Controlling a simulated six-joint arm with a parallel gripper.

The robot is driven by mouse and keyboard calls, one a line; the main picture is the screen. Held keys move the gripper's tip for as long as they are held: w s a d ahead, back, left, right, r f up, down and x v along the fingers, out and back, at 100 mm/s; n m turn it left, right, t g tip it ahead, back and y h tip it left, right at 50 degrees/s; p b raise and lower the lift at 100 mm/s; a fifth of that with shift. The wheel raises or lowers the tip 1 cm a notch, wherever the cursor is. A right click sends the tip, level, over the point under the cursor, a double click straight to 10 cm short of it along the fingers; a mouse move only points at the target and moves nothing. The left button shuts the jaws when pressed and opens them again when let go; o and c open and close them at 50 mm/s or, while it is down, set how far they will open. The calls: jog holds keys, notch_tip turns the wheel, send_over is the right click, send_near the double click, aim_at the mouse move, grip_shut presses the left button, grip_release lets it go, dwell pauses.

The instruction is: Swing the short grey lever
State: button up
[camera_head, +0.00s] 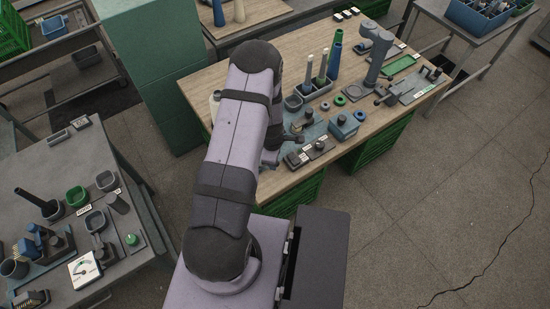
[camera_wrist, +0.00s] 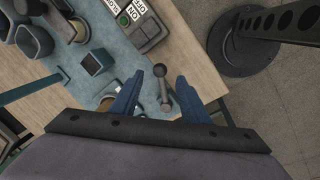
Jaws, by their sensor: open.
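My gripper (camera_wrist: 159,77) has two blue fingers, spread apart, one on each side of the lever. A gap shows between the lever and each finger, and whether either touches it I cannot tell. In the head view my arm hides most of the gripper and the lever.
A switch box marked ON and OFF (camera_wrist: 143,22) lies just above the lever in the wrist view. The wooden bench (camera_head: 270,60) holds several cups, spools and tools. A round dark base with a perforated post (camera_wrist: 243,45) stands at the right of the wrist view.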

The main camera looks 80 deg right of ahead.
jog(key=r, duration=0.1)
jog(key=r+p, duration=0.1)
jog(key=shift+a+r, duration=0.3)
jog(key=shift+r, duration=0.1)
jog(key=shift+c, duration=0.4)
